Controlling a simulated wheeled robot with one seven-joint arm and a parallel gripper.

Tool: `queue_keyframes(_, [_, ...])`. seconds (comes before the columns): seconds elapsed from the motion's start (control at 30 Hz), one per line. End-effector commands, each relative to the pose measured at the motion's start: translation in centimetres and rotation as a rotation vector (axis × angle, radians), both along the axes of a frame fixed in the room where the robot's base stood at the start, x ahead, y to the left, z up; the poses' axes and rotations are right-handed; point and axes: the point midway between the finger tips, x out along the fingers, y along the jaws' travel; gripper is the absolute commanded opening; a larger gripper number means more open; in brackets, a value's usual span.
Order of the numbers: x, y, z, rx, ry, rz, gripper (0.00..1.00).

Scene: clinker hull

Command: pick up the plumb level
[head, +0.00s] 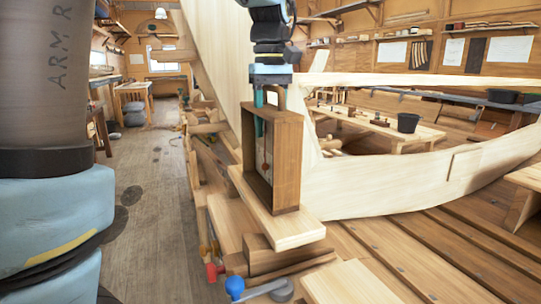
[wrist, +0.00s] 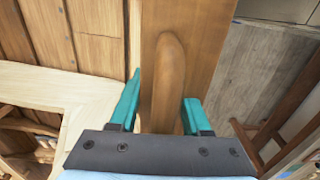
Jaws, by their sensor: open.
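An upright wooden frame (head: 287,155), open at the front, looks like the plumb level. It stands on a pale plank, with a small reddish part and a pale face partly visible inside. My gripper (head: 268,114) is open at its top, pointing down, with one teal finger in front of the frame's upper edge. In the wrist view, a rounded wooden bar (wrist: 168,65) on a flat wooden surface (wrist: 205,35) lies between the open fingers of my gripper (wrist: 163,92). Small gaps show beside the bar. Its lower end is hidden by the gripper body.
The pale plank (head: 280,226) rests on stacked timber beside the curved hull planking (head: 400,190). A blue-headed tool (head: 235,287) and a red-ended one (head: 213,270) lie below. A bench (head: 385,128) with a black bucket (head: 408,122) stands behind.

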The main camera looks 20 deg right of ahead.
Motion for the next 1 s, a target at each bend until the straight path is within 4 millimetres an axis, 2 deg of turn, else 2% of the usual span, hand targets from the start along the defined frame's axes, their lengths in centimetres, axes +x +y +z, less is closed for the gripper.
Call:
queue_keyframes(0.17, [0.00, -0.01, -0.04, -0.001, 0.000, 0.000, 0.47])
queue_keyframes(0.6, [-0.01, -0.01, -0.01, 0.000, 0.000, 0.000, 0.00])
queue_keyframes(1.0, [0.00, 0.00, 0.01, 0.000, 0.000, 0.000, 0.00])
